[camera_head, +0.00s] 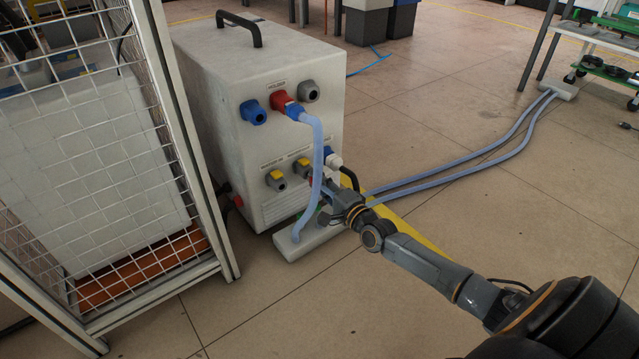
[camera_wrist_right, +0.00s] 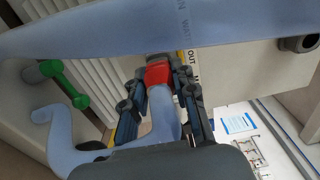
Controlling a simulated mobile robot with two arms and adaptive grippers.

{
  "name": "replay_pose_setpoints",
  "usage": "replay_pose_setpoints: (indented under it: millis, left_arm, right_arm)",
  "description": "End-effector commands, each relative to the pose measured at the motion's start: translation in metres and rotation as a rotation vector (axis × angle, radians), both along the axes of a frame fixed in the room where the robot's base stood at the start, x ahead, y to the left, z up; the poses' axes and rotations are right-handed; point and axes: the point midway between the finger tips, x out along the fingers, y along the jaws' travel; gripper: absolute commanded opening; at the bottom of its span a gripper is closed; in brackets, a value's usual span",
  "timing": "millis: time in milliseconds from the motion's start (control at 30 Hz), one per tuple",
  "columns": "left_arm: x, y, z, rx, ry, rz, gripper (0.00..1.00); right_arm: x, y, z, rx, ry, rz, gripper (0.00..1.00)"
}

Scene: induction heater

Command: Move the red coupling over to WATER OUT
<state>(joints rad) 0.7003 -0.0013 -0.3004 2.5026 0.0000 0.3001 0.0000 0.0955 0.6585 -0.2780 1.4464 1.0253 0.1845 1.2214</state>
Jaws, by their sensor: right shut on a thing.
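The red coupling (camera_wrist_right: 158,74) is between the fingers of my right gripper (camera_wrist_right: 160,98), which is shut on it. A pale blue hose (camera_wrist_right: 160,115) runs back from it. In the head view my right gripper (camera_head: 328,190) is low at the machine's front, beside the lower ports, and partly hides the coupling. My left gripper is not in view.
A hanging pale blue hose (camera_head: 317,170) passes in front of the lower ports, from the upper red fitting (camera_head: 281,100). A mesh cage (camera_head: 100,150) stands left. Floor on the right is mostly free.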

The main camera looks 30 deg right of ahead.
Motion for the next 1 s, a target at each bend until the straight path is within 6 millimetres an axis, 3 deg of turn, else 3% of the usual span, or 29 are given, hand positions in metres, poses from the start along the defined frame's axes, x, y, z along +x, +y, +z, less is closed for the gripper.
replay_pose_setpoints:
  millis: [767, 800, 900, 1000]
  left_arm:
    - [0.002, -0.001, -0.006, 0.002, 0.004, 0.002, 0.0]
    - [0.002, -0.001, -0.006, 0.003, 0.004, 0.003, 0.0]
    - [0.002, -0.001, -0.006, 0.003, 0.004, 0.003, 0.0]
    - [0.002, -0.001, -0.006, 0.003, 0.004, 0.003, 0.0]
  right_arm:
    - [0.012, 0.001, 0.0, 0.0, -0.001, 0.0, 0.0]
    - [0.012, 0.001, 0.0, 0.0, 0.0, 0.0, 0.33]
    - [0.012, 0.001, 0.0, 0.0, 0.0, 0.0, 0.54]
    - [0.012, 0.001, 0.0, 0.0, 0.0, 0.0, 0.54]
